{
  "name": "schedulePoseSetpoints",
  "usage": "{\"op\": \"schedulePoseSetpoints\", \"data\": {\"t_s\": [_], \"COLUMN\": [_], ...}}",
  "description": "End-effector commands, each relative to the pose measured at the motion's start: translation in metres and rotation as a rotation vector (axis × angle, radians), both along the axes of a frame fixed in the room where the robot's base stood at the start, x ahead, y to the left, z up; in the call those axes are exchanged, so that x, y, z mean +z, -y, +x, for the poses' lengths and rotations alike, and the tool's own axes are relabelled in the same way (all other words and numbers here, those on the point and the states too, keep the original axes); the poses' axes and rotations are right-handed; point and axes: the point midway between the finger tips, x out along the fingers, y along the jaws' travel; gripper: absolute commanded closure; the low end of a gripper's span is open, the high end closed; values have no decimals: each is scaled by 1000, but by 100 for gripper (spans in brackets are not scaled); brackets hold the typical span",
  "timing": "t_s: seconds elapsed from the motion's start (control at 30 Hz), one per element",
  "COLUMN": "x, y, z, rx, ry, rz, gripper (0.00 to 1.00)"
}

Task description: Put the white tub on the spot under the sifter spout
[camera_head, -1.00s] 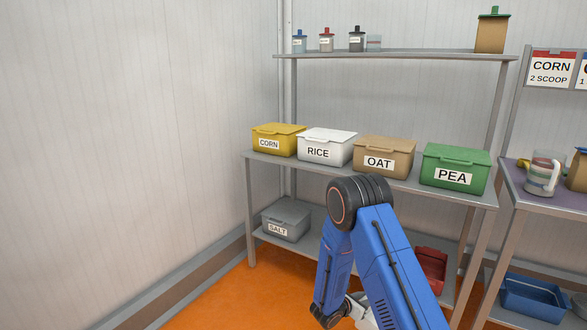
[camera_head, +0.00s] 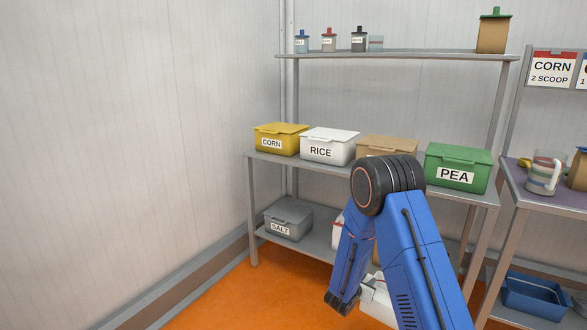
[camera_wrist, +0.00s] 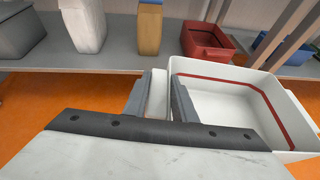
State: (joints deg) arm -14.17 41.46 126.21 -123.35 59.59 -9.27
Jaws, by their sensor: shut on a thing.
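The white tub (camera_wrist: 222,112) is open-topped and empty, with a red line around its inside wall. It shows in the wrist view at right, close and above the orange floor, in front of the low shelf. My gripper (camera_wrist: 158,100) is shut on a white part at the tub's left side, one finger on each side of it. In the head view my blue arm hides most of the gripper area, and I cannot tell whether the white patch low there is tub or wrist. The sifter spout and the spot under it are not in view.
A shelf rack holds the yellow CORN (camera_head: 281,139), white RICE (camera_head: 327,147), tan and green PEA (camera_head: 458,168) bins. The grey SALT bin (camera_head: 288,220) sits on the low shelf. A red tub (camera_wrist: 208,42) and a blue tub (camera_head: 534,296) are at right. The floor at left is clear.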

Motion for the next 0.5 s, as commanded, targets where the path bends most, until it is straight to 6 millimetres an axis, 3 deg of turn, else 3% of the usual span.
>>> {"op": "schedulePoseSetpoints", "data": {"t_s": [0.2,0.5], "x": [45,88], "y": [1,-1], "z": [8,5], "rx": [145,312], "ry": [6,2], "rz": [-1,-22], "gripper": [100,100]}}
